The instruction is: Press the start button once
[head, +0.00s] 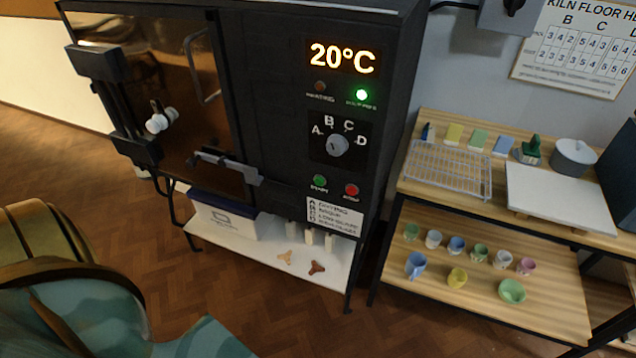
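The green button (320,181) is on the front panel of the black kiln (270,110), low on its right side. The small label under it looks like START but is blurred. A red button (352,190) sits just to its right, with a label that looks like STOP. Above them is a grey dial (338,146) ringed by the letters A, B, C and D. The display (342,58) reads 20°C. A green lamp (361,95) is lit, and the lamp to its left (320,87) is dim. Neither gripper shows in the head view.
The kiln's glossy door (150,60) has a latch bar (225,166) jutting out left of the buttons. A white shelf (270,262) below holds a box and small stilts. A wooden rack (470,290) at right holds cups, a wire rack and a pot. Wooden floor lies in front.

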